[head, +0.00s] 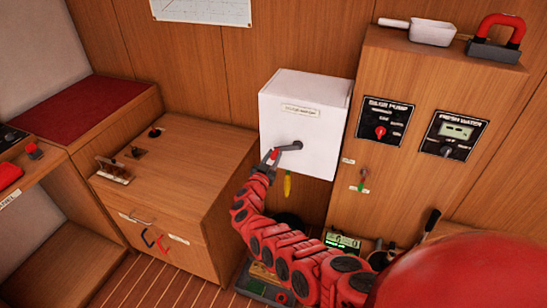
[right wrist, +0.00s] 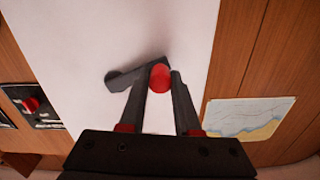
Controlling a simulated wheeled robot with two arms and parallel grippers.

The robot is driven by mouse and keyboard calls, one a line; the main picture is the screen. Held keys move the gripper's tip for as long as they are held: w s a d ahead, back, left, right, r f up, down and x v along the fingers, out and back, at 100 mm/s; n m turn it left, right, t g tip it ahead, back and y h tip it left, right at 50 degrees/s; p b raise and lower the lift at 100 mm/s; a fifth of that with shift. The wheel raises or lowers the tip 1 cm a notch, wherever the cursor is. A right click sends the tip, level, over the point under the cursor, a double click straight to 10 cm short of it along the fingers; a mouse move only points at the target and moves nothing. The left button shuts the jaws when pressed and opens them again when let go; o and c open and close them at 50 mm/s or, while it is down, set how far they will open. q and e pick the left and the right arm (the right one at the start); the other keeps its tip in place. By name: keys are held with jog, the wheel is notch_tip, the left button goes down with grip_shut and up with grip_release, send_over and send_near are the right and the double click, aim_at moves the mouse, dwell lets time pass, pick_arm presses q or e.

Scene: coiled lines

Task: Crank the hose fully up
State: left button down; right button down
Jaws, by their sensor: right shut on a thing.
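A white wall box (head: 308,105) carries a dark grey crank (head: 290,147) on its front. The crank arm points left and slightly down from its hub, toward a red knob (right wrist: 160,78) at its free end. My right gripper (head: 269,160) is at that end, shut on the red knob, with one finger on each side in the right wrist view. A yellow piece (head: 287,185), perhaps the hose end, hangs just under the box. The rest of the hose is not visible. My left gripper is not in view.
A wooden cabinet (head: 185,180) with small levers on top stands left of the box. A wooden panel (head: 410,85) with a pump switch (head: 381,132) and a gauge (head: 453,135) stands close on the right. A green-lit device (head: 343,241) sits low.

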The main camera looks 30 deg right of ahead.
aim_at(275, 155)
jog(key=shift+w+a+r, duration=0.15)
jog(key=shift+a+r, duration=0.05)
jog(key=shift+r, duration=0.05)
jog(key=m, duration=0.1)
jog(key=r+m, duration=0.1)
jog(key=shift+w+a+r+m, duration=0.1)
jog(key=shift+a+r+m, duration=0.05)
jog(key=shift+r+m, duration=0.2)
notch_tip(275, 155, up, 2)
jog(key=m, duration=0.2)
jog(key=m+p, duration=0.1)
jog(key=shift+r+m, duration=0.2)
jog(key=shift+m, duration=0.15)
jog(key=r+m, duration=0.1)
jog(key=m, duration=0.2)
jog(key=s+d+r+m, duration=0.1)
jog(key=shift+r+m, duration=0.3)
jog(key=shift+r, duration=0.05)
jog(key=shift+s+d+r+m+b, duration=0.6)
jog(key=shift+s+d+m, duration=0.2)
jog(key=shift+m, duration=1.05)
jog(key=shift+s+d+r+m+b, duration=0.55)
jog(key=shift+s+d+m+b, duration=0.25)
jog(key=shift+m, duration=1.1)
jog(key=shift+s+d+r+m+b, duration=0.6)
jog(key=shift+s+m, duration=0.25)
jog(key=shift+m, duration=1)
